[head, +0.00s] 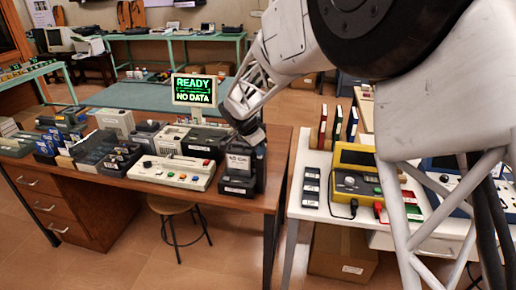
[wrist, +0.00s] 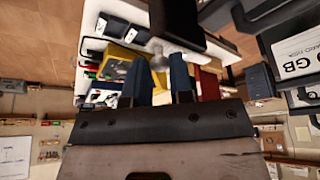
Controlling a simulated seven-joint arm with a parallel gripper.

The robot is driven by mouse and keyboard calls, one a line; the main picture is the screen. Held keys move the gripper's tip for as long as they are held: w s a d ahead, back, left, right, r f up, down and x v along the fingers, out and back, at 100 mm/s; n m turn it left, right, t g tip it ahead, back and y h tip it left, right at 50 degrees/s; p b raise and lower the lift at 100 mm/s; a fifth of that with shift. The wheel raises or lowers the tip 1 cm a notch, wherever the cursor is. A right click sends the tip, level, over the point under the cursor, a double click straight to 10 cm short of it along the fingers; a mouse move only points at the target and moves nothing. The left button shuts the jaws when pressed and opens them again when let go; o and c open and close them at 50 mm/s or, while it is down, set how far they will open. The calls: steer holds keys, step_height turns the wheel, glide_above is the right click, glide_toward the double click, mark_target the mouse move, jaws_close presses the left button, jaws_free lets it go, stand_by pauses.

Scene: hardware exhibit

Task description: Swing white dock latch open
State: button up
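A black dock (head: 256,180) stands upright near the right end of the wooden table in the head view. A cartridge with a white label (head: 237,163) sits in it; the cartridge's "GB" label (wrist: 298,62) shows at the right of the wrist view. My gripper (head: 247,138) is just above the dock, hiding its top. In the wrist view my gripper (wrist: 166,78) has its two dark fingers apart, with a gap between them. A pale rounded piece shows beyond the gap; I cannot tell whether it is the white latch. No latch is clearly visible in the head view.
A white control panel (head: 172,173) lies close left of the dock. A monitor (head: 194,90) reading "READY NO DATA" stands behind. To the right, across a gap, a white table holds a yellow meter (head: 358,175) and upright books (head: 338,126). A stool (head: 178,208) stands below.

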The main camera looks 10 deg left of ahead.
steer(key=o, duration=0.4)
steer(key=v, duration=0.7)
steer(key=shift+r, duration=0.35)
steer(key=shift+s, duration=0.1)
